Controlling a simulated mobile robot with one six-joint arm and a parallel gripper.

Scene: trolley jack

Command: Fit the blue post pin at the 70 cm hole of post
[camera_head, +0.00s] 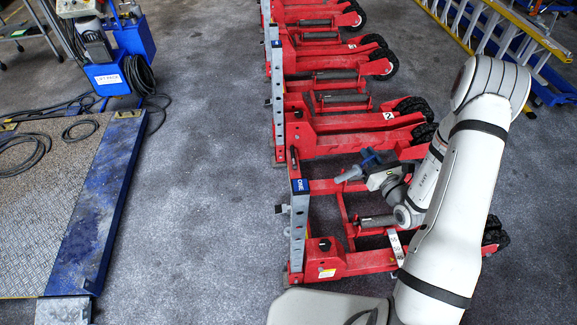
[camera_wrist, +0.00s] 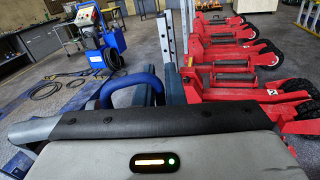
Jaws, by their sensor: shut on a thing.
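My gripper (camera_head: 372,168) is shut on the blue post pin (camera_head: 369,156), above the red frame of the nearest trolley jack (camera_head: 345,262). The pin's pale shank (camera_head: 347,175) points left, toward the grey post, and its tip is apart from it. In the wrist view the pin's blue loop handle (camera_wrist: 128,82) shows above the dark gripper housing; its shank is hidden there. The nearest upright grey post (camera_head: 299,226) has a row of holes and a blue label at its top. Which hole is at 70 cm cannot be read.
More red jacks with grey posts (camera_head: 278,95) stand in a row behind. A steel ramp with a blue edge (camera_head: 100,215) lies at left, by a blue wheeled unit (camera_head: 112,78) and loose cables. A yellow ladder (camera_head: 500,22) is at upper right. The floor between ramp and jacks is clear.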

